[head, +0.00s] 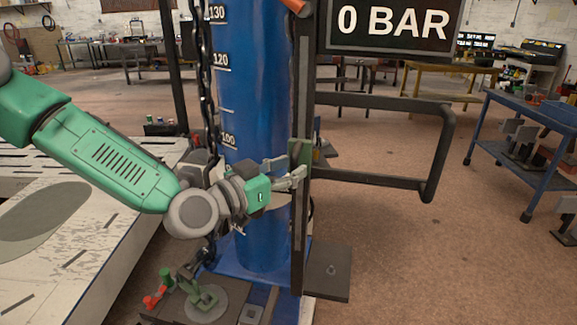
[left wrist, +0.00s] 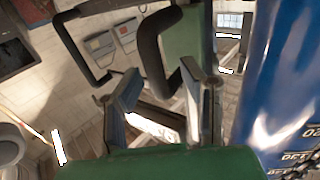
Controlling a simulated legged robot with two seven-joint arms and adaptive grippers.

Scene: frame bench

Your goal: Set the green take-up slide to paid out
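The green take-up slide (head: 299,150) sits on the dark upright rail beside the blue column (head: 250,230). In the left wrist view a green plate (left wrist: 183,42), which looks like the slide, stands behind a dark looped bar (left wrist: 152,50). My left gripper (head: 300,173) is at the rail, just below and against the slide in the head view. In the left wrist view its two fingers (left wrist: 165,95) are spread apart, with the lower end of the dark bar between or just beyond them. I cannot tell whether they touch it. My right gripper is not in view.
A dark tubular frame (head: 437,150) juts right from the rail. A chain (head: 203,90) hangs left of the column. Red and green levers (head: 155,299) and a green handle (head: 204,298) are at the base. A sign (head: 394,24) reads 0 BAR. A blue cart (head: 530,135) stands right.

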